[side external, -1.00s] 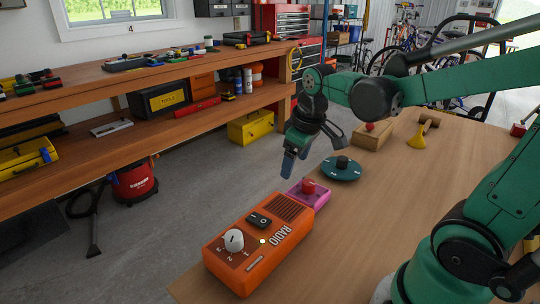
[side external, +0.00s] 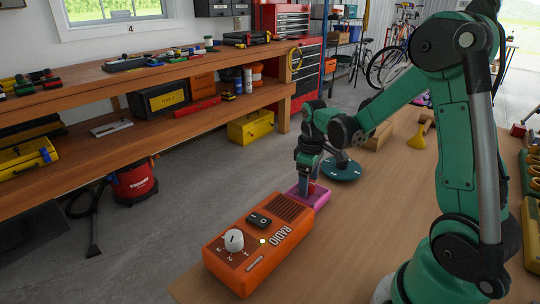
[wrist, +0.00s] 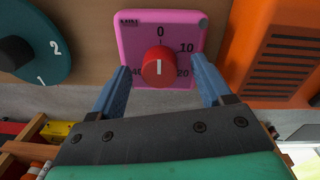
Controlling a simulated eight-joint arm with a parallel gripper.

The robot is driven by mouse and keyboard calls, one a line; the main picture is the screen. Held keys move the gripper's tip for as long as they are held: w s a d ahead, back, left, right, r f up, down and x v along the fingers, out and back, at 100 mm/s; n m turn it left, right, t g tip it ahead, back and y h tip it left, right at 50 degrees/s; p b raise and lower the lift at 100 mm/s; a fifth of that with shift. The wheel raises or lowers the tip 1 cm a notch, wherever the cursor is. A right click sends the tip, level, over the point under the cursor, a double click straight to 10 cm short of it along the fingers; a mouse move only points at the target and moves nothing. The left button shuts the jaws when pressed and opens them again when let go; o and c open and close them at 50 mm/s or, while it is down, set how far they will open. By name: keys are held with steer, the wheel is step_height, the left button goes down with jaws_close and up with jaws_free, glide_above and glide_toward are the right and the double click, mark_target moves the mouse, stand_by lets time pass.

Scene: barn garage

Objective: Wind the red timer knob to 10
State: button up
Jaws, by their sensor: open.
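The pink timer (side external: 320,197) lies on the wooden table beside the orange radio. In the wrist view the pink timer plate (wrist: 135,30) shows the marks 0, 10, 20 and 40. Its round red knob (wrist: 158,68) has a white line that points roughly up toward 0. My gripper (wrist: 162,84) is open, with one blue finger on each side of the knob and gaps between. In the side view my gripper (side external: 308,190) is down at the timer and hides most of the knob.
The orange radio (side external: 262,245) with a white knob (side external: 234,240) and a black switch stands close in front of the timer. A teal dial (side external: 343,170) with a black knob is just behind. A yellow-handled tool (side external: 420,135) lies farther back. The table's right middle is clear.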

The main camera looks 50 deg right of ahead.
jaws_close()
steer(key=shift+m, duration=0.4)
steer(key=m, duration=0.4)
steer(key=shift+m, duration=0.4)
steer(key=m, duration=0.6)
steer(key=shift+w, duration=0.1)
stand_by(0.4)
jaws_free()
